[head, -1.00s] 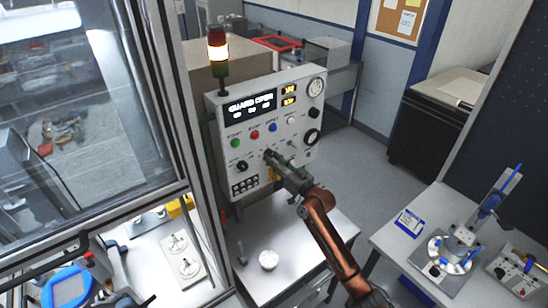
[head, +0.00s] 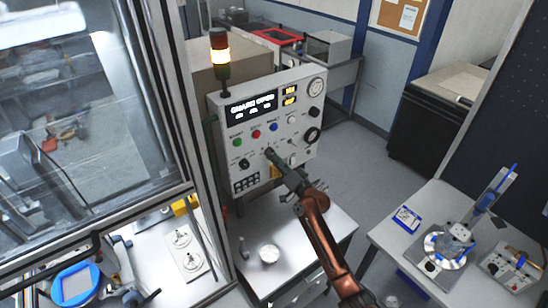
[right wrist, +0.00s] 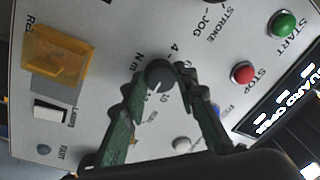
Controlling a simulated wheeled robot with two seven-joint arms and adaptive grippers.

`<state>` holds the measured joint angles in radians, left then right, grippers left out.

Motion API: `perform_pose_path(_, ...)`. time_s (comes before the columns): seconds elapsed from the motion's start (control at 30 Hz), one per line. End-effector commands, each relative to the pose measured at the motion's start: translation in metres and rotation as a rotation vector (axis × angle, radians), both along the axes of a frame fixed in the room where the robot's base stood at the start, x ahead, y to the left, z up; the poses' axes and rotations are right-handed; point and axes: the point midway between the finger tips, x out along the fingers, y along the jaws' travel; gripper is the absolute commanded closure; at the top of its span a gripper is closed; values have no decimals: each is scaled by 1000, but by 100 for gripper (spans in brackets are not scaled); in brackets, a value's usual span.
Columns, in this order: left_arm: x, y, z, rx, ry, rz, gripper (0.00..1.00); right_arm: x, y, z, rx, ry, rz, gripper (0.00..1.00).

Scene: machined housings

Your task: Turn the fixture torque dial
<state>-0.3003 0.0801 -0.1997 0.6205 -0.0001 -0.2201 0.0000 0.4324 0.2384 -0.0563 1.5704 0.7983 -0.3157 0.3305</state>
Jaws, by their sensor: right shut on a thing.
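The torque dial (right wrist: 160,73) is a small dark round knob with a pale mark, beside the lettering "N m" and the numbers 4 and 10 on the light grey control panel (head: 222,130). My right gripper (right wrist: 162,78) has its two green fingers closed on the dial from either side. In the head view my right gripper (head: 272,156) reaches the panel's lower middle and hides most of the dial. My left gripper is not in view.
Near the dial are a red stop button (right wrist: 243,74), a green start button (right wrist: 284,25), a yellow guarded switch (right wrist: 58,55) and a white rocker switch (right wrist: 50,111). A glazed enclosure (head: 170,100) stands left of the panel. A white bench (head: 335,222) lies below it.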

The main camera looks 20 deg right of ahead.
Motion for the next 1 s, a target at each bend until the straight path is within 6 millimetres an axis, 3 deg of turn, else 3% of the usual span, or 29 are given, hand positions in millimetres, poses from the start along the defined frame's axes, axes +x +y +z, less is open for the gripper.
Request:
perform_pose_path(0.37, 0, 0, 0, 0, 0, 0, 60, 0, -1, 0, 6, 1, -1, 97)
perform_pose_path(0.4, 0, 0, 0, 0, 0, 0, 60, 0, -1, 0, 6, 1, -1, 71)
perform_pose_path(0.6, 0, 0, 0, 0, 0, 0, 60, 0, -1, 0, 5, 2, -1, 57)
perform_pose_path(1.0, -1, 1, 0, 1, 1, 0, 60, -6, -3, -1, 3, 2, 0, 55)
